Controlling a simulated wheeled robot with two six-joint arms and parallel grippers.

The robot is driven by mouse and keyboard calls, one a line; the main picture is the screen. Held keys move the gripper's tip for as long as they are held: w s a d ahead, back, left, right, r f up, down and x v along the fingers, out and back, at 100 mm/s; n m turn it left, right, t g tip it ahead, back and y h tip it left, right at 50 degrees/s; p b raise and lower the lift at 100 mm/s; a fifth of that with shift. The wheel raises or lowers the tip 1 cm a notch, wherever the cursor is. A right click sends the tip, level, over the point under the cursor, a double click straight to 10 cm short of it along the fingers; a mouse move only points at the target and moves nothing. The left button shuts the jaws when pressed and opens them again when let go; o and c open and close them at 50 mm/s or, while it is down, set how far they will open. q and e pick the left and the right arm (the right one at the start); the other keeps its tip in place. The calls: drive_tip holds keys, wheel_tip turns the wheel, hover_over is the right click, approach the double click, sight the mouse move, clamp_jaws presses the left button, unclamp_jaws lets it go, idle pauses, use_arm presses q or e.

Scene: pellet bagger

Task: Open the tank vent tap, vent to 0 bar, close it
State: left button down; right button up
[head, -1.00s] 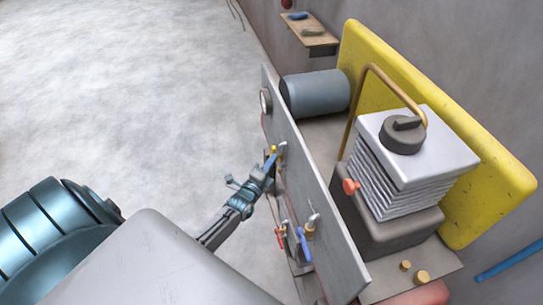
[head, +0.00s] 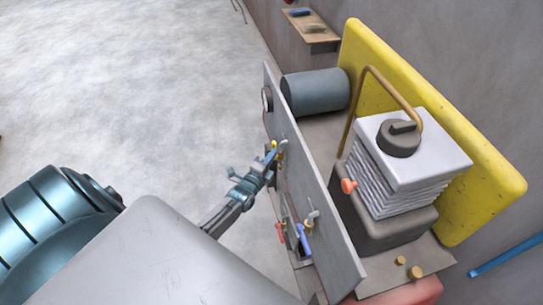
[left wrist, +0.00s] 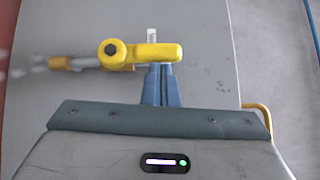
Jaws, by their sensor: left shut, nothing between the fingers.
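The yellow vent tap (left wrist: 150,52) is on the grey panel in the left wrist view. Its lever points right from a dark pivot, roughly in line with the pipe stub on its left. It is a small yellow spot (head: 275,144) in the head view. My left gripper (head: 271,158) is at the panel face by this tap. In the left wrist view its fingertips (left wrist: 158,70) are shut, empty, and close against the lever's lower edge; contact cannot be told. Pale blurred blobs (left wrist: 30,68) show left of the pipe end. My right gripper is out of view.
A round gauge (head: 267,98) sits at the panel's far end, its reading illegible. A red-handled tap (head: 281,232) and blue-handled tap (head: 304,243) are nearer on the panel. Behind stand a grey cylinder (head: 315,92) and a yellow plate (head: 460,150). Floor at left is clear.

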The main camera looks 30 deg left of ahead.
use_arm(q)
drive_tip(key=shift+s, duration=0.15)
drive_tip(key=s+b, duration=0.1)
drive_tip(key=s, duration=0.9)
drive_tip(key=shift+s+d+f, duration=0.25)
drive_tip(key=shift+d+f, duration=0.1)
drive_tip(key=shift+d, duration=0.05)
drive_tip(key=s+d+f+n+g+b, duration=0.1)
drive_tip(key=s+f+n+g, duration=0.45)
drive_tip(key=f, duration=0.85)
drive_tip(key=s+f+n+g+b, duration=0.1)
drive_tip(key=s+f+n+g, duration=0.2)
drive_tip(key=s+f, duration=0.8)
drive_tip(key=s+d+f+n+g, duration=0.2)
drive_tip(key=s+f+n+g, duration=0.2)
drive_tip(key=s+f, duration=0.6)
drive_tip(key=s+d+f+n+g+b, duration=0.1)
drive_tip(key=s+d+f+n+g, duration=0.2)
drive_tip(key=s+f, duration=0.7)
drive_tip(key=s+n+g, duration=0.2)
drive_tip(key=s, duration=0.3)
drive_tip(key=shift+f+h, duration=0.3)
